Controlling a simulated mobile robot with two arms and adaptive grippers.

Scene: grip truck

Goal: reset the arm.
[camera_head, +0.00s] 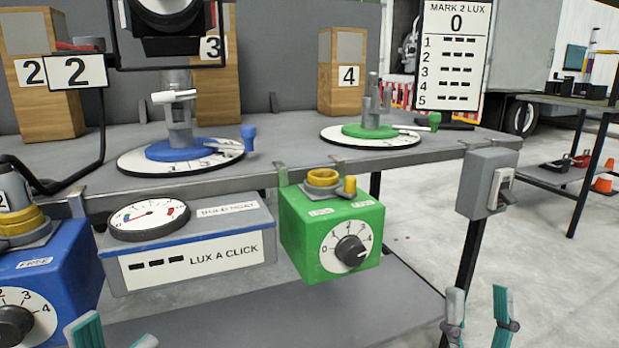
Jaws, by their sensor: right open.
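My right gripper (480,318) shows at the bottom right, with two teal-and-grey fingers pointing up. Its fingers are apart with nothing between them, in front of the concrete floor and below the grey switch box. My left gripper (115,338) shows only by its fingertips at the bottom left edge. The tips are apart, in front of the lower shelf and beside the blue box. The rest of both arms is out of view.
A grey bench (290,140) carries blue (185,150) and green (370,131) dial stands. A green knob box (333,235), grey meter box (190,250), blue knob box (45,275) and switch box (487,183) sit along its front. Open floor (570,260) lies right.

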